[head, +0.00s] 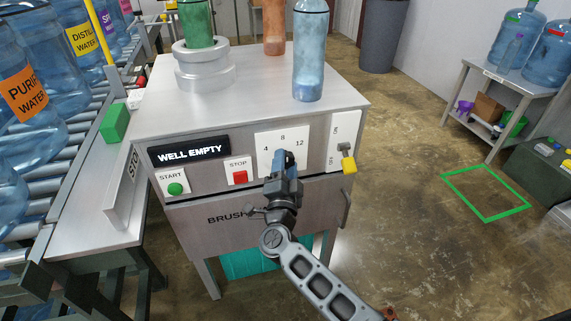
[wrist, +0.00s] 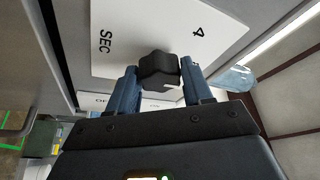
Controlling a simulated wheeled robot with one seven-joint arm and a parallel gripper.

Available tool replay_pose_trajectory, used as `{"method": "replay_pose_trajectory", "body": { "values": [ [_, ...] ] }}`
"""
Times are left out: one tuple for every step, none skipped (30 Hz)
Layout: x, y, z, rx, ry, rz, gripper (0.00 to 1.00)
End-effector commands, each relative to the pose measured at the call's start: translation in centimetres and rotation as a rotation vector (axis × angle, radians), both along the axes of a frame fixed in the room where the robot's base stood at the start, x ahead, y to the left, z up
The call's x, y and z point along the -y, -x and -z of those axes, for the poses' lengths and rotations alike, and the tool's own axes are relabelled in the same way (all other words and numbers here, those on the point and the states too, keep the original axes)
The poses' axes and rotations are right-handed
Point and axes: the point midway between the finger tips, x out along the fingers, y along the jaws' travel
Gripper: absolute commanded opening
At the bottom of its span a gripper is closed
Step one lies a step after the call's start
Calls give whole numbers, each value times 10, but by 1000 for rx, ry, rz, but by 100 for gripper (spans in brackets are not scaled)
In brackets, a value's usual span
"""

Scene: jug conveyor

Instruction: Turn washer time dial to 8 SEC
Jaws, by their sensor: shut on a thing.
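The washer (head: 250,95) is a grey metal cabinet. Its white dial plate (head: 263,138) on the front panel reads 4, 8 and 12 in the head view, with 8 at the top. My gripper (head: 285,162) is at the plate and hides the dial there. In the wrist view the dial is a black knob (wrist: 157,70) between the two blue fingers of my gripper (wrist: 160,82), which is shut on it. The plate (wrist: 150,30) shows 4 and SEC beside the knob. I cannot tell which number the knob points to.
The panel also has a WELL EMPTY display (head: 189,152), a green START button (head: 175,188), a red STOP button (head: 240,177) and a yellow-tipped switch (head: 348,164). A blue bottle (head: 309,60) stands on top. A roller conveyor (head: 60,150) is left; open floor is right.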

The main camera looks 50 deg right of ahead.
Motion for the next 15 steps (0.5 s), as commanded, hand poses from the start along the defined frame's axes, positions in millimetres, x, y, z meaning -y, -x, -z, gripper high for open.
{"method": "replay_pose_trajectory", "body": {
  "values": [
    [1,1,1,0,0,1,20],
    [1,1,1,0,0,1,20],
    [1,1,1,0,0,1,20],
    [1,1,1,-1,0,2,20],
    [1,1,1,-1,0,2,20],
    [1,1,1,-1,0,2,20],
    [1,1,1,-1,0,2,51],
    [1,1,1,-1,0,2,54],
    [1,1,1,-1,0,2,58],
    [1,1,1,-1,0,2,61],
    [1,1,0,-1,0,2,63],
    [0,1,0,-1,0,2,67],
    [0,0,0,-1,0,2,70],
    [0,0,0,-1,0,2,73],
    [0,0,0,-1,1,0,76]
  ]
}}
